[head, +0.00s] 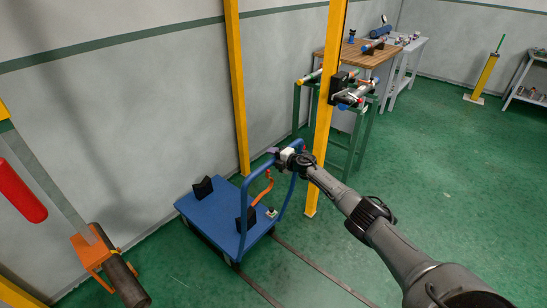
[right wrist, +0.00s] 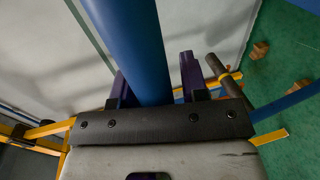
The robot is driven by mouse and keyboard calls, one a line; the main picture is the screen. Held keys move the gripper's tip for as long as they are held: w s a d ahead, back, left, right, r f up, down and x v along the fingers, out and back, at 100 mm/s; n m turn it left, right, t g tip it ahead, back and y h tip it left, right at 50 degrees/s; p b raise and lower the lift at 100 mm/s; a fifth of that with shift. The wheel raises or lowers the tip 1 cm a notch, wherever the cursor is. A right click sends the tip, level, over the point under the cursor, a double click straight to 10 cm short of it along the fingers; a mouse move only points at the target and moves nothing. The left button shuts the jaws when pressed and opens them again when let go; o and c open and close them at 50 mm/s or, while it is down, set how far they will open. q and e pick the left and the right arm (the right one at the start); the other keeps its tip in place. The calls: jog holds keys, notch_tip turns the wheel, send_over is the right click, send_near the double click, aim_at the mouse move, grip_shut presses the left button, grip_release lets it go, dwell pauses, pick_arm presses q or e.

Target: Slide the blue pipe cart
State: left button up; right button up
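The blue pipe cart (head: 222,212) stands on the green floor left of centre in the head view. It has a flat blue deck and a raised blue tube handle (head: 245,199) at its right end. Two black V-blocks (head: 203,188) and an orange curved lever (head: 262,188) are on it. My right gripper (head: 273,152) is at the top of the handle. My left gripper is out of view.
A yellow post (head: 237,90) stands behind the cart, another (head: 325,120) right of it. A green pipe stand (head: 360,135) and wooden bench (head: 345,55) are behind. An orange stand with a dark pipe (head: 120,275) is at lower left. Floor rails run from the cart toward lower right.

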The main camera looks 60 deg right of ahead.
jog(key=shift+o, duration=1)
jog(key=shift+r, duration=0.1)
jog(key=shift+s, duration=0.15)
jog(key=shift+s+r+p, duration=0.25)
jog(key=shift+s+p, duration=0.25)
jog(key=shift+p, duration=0.05)
jog(key=p+v, duration=0.4)
jog(key=v, duration=0.8)
jog(key=shift+s, duration=0.3)
